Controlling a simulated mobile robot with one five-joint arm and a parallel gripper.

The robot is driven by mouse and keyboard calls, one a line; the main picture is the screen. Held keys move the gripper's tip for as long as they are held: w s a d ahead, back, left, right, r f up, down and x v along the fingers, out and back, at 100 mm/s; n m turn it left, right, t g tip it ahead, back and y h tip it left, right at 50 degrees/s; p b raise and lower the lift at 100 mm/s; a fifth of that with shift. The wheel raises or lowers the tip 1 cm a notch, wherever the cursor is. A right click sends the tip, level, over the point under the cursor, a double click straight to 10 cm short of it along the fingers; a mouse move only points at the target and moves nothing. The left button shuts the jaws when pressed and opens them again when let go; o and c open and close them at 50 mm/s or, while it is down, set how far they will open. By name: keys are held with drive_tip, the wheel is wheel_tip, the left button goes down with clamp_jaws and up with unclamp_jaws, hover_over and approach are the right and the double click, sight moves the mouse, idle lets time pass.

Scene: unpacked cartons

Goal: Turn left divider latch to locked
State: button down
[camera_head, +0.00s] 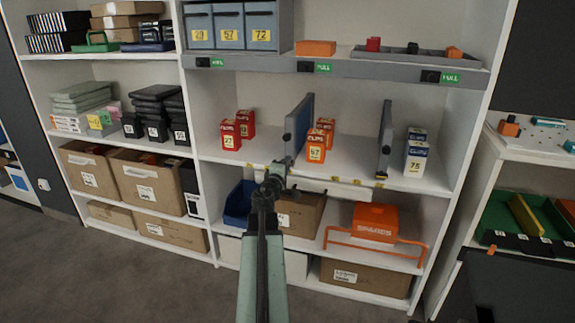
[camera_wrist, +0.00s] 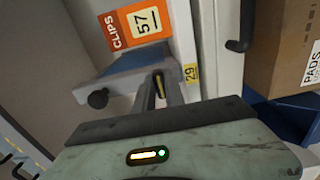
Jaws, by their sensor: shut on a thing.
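The left divider (camera_head: 299,125) is a blue-grey upright panel on the middle shelf; its blue side also shows in the wrist view (camera_wrist: 135,62). A dark round knob (camera_wrist: 98,98) sits on its front edge. The left divider latch (camera_wrist: 159,86), a small yellow-and-dark piece low on that front edge, lies between my fingertips. My gripper (camera_head: 280,168) reaches up to the shelf's front edge. In the wrist view my gripper (camera_wrist: 160,92) is shut on the latch, and its fingers hide part of it. The latch's locked or unlocked marking cannot be read.
Orange CLIPS boxes (camera_wrist: 140,25) stand beside the left divider. The right divider (camera_head: 385,140) stands further right, with PADS boxes (camera_head: 415,155) past it. Below are a blue bin (camera_head: 238,204), a carton (camera_head: 300,214) and an orange SPARES case (camera_head: 375,222).

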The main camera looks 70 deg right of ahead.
drive_tip(key=c, duration=1.4)
unclamp_jaws()
